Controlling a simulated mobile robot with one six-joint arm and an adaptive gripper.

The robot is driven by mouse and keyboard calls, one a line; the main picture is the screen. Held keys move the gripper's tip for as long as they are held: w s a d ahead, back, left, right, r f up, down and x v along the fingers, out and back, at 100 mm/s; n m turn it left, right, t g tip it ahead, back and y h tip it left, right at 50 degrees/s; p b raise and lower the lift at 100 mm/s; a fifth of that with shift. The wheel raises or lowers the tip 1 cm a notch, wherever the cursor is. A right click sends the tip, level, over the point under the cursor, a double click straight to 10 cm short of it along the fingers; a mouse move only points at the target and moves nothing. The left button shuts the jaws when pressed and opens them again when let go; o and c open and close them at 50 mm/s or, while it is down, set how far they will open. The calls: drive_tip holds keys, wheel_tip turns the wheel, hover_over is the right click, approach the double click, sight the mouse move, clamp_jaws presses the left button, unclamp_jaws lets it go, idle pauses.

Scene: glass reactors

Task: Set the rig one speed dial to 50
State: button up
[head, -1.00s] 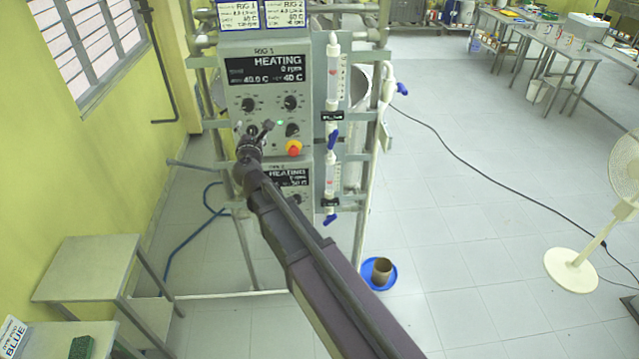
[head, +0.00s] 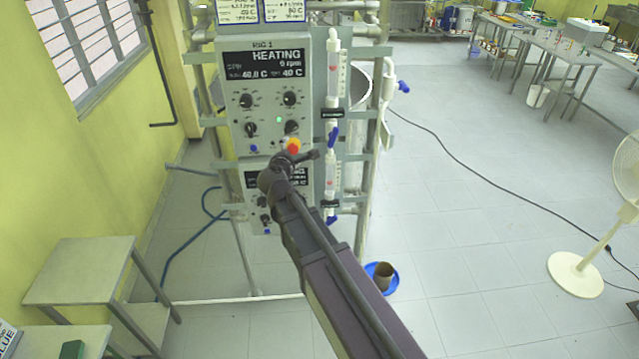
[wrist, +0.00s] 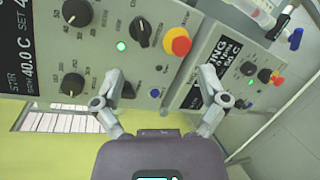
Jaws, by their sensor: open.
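The rig one panel (head: 262,92) shows HEATING, 0 rpm and 40 C on its display (head: 264,65). Several black dials sit below it: upper left (head: 246,100), upper right (head: 289,98), lower left (head: 250,129) and lower right (head: 291,127). Their labels are too small to read surely, so I cannot tell which is speed. In the wrist view the panel appears turned sideways, with the upper left dial (wrist: 72,84) clear of my fingers and the lower left dial partly behind one finger. My gripper (wrist: 160,76) is open and empty, in front of the panel's lower part.
A red and yellow button (wrist: 178,42) is close to my fingers. A second panel (wrist: 228,65) lies below rig one's. Glass tubes with blue taps (head: 332,135) stand right of the panels.

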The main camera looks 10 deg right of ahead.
drive_tip(key=s+d+f+m+g+h+b, duration=0.1)
drive_tip(key=s+d+f+m+g+b, duration=0.2)
drive_tip(key=d+f+m, duration=0.3)
drive_tip(key=shift+s+d+f+g+h+b, duration=0.3)
drive_tip(key=shift+s+d+f+g, duration=0.15)
drive_tip(key=shift+d+f, duration=0.55)
drive_tip(key=shift+a+f, duration=0.15)
drive_tip(key=shift+f, duration=0.05)
drive_tip(key=s+d+f+m+g+y+b, duration=0.1)
drive_tip(key=s+d+f+m+g+b, duration=0.3)
drive_tip(key=f, duration=0.3)
drive_tip(key=s+d+f+m+g+b, duration=0.2)
drive_tip(key=s+d+f+m+b, duration=0.15)
drive_tip(key=s+f, duration=0.35)
drive_tip(key=s+f+m+g+y+b, duration=0.5)
drive_tip(key=s+f+m+b, duration=0.1)
drive_tip(key=s+f, duration=0.4)
drive_tip(key=shift+s+a+f+m, duration=0.15)
drive_tip(key=shift+s+a+m, duration=0.15)
drive_tip(key=shift+s+m, duration=0.05)
